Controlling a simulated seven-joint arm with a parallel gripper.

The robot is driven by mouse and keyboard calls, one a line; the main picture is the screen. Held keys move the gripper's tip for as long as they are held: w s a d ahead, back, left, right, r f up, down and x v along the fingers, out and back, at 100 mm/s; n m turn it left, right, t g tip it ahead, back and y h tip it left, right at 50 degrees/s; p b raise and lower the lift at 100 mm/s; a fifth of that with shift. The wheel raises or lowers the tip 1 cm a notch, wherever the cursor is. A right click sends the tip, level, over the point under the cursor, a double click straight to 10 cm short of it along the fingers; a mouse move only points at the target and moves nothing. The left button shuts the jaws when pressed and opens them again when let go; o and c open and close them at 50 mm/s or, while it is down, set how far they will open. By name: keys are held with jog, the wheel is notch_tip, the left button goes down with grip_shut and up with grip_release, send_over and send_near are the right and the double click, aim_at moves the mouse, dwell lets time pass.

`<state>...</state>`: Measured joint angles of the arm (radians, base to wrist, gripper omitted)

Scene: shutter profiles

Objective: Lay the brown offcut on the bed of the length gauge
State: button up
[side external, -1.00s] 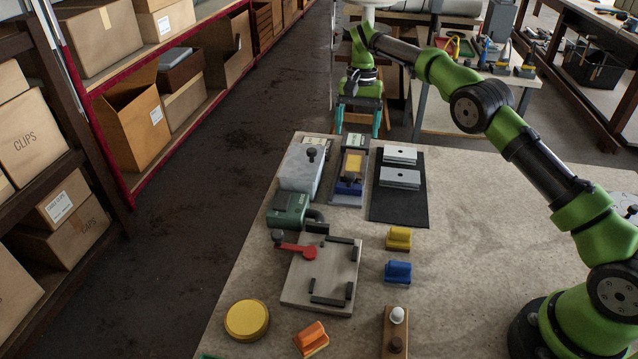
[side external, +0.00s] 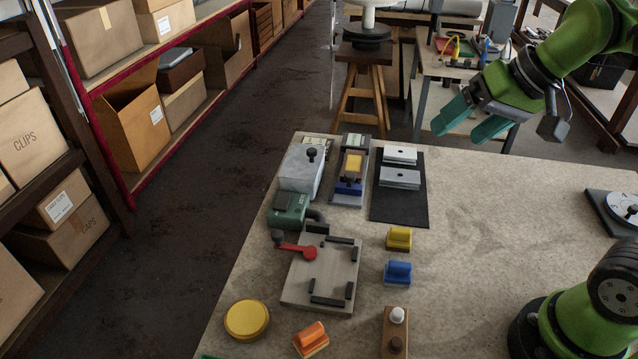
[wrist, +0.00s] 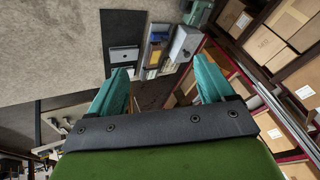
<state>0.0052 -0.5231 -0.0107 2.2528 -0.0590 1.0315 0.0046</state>
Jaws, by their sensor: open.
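My gripper (side external: 473,122) has teal fingers that stand apart with nothing between them. It is over the bench's far edge, right of the black mat; the wrist view also shows its open fingers (wrist: 160,70). A narrow grey fixture with a small display, which looks like the length gauge (side external: 352,172), lies at the bench's back. It carries a yellow block (side external: 353,163) and a blue part with a dark knob. It also shows in the wrist view (wrist: 155,52). I cannot pick out a brown offcut in either view.
A grey box with a knob (side external: 302,168) stands left of the fixture; a black mat (side external: 399,208) with two grey plates lies right. Nearer are a green device (side external: 288,211), a clamp board (side external: 322,272), coloured blocks and a brown knobbed block (side external: 394,335). The bench's right middle is clear.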

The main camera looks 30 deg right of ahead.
jog(key=shift+t, duration=0.6)
jog(key=s+f, duration=0.1)
jog(key=s, duration=0.1)
jog(key=s+f, duration=0.2)
jog(key=shift+s+a+f, duration=0.2)
jog(key=shift+s, duration=0.1)
dwell(0.4)
